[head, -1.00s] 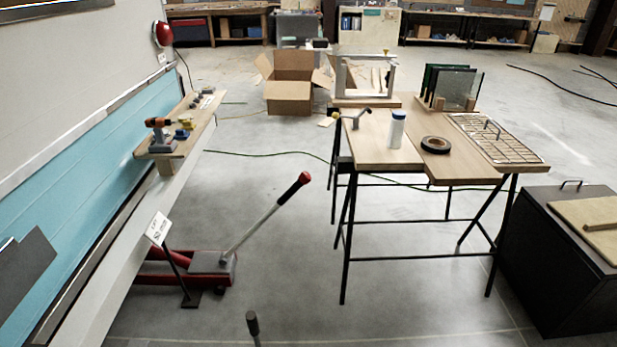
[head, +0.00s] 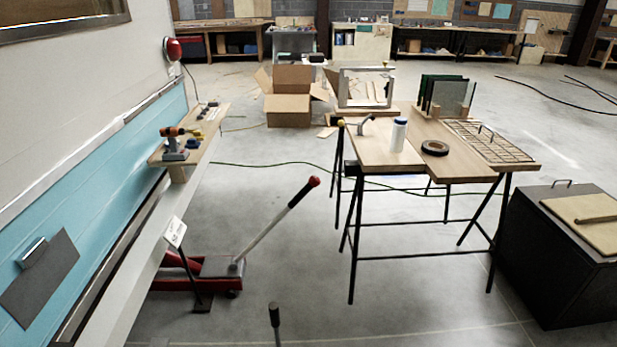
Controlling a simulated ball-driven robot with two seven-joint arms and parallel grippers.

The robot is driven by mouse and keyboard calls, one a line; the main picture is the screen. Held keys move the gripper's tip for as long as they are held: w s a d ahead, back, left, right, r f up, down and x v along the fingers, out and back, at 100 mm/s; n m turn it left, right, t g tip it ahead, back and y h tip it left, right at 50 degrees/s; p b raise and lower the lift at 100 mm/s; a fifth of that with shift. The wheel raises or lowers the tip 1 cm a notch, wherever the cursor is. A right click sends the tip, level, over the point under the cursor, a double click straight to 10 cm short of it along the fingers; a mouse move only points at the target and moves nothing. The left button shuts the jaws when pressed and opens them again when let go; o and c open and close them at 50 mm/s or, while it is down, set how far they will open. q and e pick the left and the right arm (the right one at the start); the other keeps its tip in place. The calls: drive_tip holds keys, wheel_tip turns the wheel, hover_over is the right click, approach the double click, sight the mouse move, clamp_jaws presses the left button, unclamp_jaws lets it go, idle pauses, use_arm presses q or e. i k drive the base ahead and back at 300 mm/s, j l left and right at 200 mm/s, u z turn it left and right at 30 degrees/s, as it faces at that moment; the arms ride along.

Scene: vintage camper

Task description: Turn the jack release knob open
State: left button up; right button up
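A red floor jack (head: 182,283) with a grey top plate sits on the floor, partly under the camper's lower edge. Its long handle (head: 277,221) slants up to the right and ends in a black grip with a red tip (head: 314,181). I cannot tell a separate release knob on it. A small sign (head: 175,232) on a dark post stands in front of the jack and hides part of it. A dark upright grip (head: 274,314) on a thin rod shows at the bottom edge. Neither of my grippers is in view.
The blue and white camper side (head: 95,185) runs along the left, with a tool shelf (head: 193,145) and a grey plate (head: 45,280). A trestle table (head: 385,150) and a black box (head: 560,260) stand at right. Floor between jack and table is clear.

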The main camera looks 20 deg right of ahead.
sight(314, 181)
drive_tip(key=i+l, duration=0.45)
drive_tip(key=i+l+u, duration=0.1)
drive_tip(key=i+l, duration=0.3)
drive_tip(key=i, duration=0.25)
